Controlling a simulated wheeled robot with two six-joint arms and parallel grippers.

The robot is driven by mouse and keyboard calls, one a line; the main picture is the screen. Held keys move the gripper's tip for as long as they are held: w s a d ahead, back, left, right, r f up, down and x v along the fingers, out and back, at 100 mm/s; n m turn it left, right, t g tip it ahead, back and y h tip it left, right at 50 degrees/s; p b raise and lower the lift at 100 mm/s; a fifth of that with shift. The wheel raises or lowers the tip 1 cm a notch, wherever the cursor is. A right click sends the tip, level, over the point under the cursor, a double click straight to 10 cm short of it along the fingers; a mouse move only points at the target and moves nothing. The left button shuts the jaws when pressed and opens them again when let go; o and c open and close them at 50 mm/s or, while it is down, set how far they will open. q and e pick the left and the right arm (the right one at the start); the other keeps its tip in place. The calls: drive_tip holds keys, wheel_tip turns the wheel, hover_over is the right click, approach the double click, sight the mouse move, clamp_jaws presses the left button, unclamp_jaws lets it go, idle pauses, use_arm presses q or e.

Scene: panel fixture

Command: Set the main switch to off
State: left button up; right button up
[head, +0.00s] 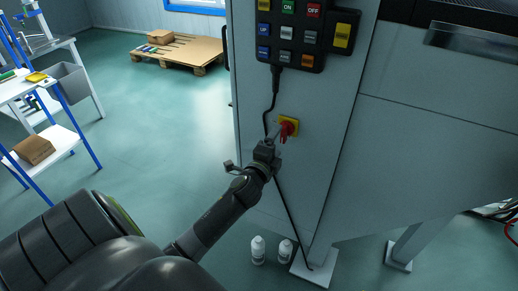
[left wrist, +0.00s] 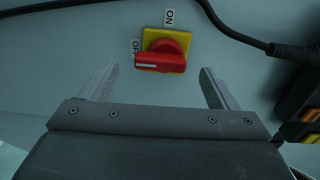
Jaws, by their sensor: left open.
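The main switch is a red rotary handle (left wrist: 163,60) on a yellow square plate (left wrist: 150,38), and it also shows on the cabinet front in the head view (head: 287,129). In the left wrist view an ON label (left wrist: 169,17) is above the plate and an OFF label (left wrist: 135,48) is at its left. The handle lies across the picture, with its white mark at the left end, on the OFF side. My left gripper (head: 275,138) is open in front of the switch. Its fingers (left wrist: 158,72) stand to either side of the handle, apart from it. My right gripper is out of view.
A button pendant (head: 300,35) hangs above the switch, its black cable (head: 270,105) running down close to my gripper. Two white bottles (head: 258,250) stand on the floor by the cabinet foot. A blue-framed table (head: 50,120) and a pallet (head: 178,52) are farther left; floor between is clear.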

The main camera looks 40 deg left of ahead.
use_arm(q)
drive_tip(key=b+v, duration=0.1)
drive_tip(key=v, duration=1.2)
drive_tip(key=shift+s, duration=0.35)
drive_tip(key=shift+f, duration=0.15)
drive_tip(key=s+f+n+g+h, duration=0.1)
drive_tip(key=s+f+n+g, duration=0.2)
drive_tip(key=f, duration=0.9)
drive_tip(key=s+a+f+n+g, duration=0.1)
drive_tip(key=s+f+n+g, duration=0.15)
drive_tip(key=f, duration=0.85)
drive_tip(key=s+f+n+g+h, duration=0.1)
drive_tip(key=s+f+n+g, duration=0.2)
drive_tip(key=f, duration=0.9)
drive_tip(key=s+d+f+n+g, duration=0.1)
drive_tip(key=s+f+n+g, duration=0.1)
drive_tip(key=s+f, duration=0.4)
drive_tip(key=s+d+f+n+g+h, duration=0.1)
drive_tip(key=s+f+n+g, duration=0.2)
drive_tip(key=s, duration=0.9)
drive_tip(key=s+d+f+n+g, duration=0.2)
drive_tip(key=s+f, duration=0.6)
drive_tip(key=s, duration=0.1)
drive_tip(key=shift+s+f+g, duration=0.25)
drive_tip(key=shift+f+g, duration=0.1)
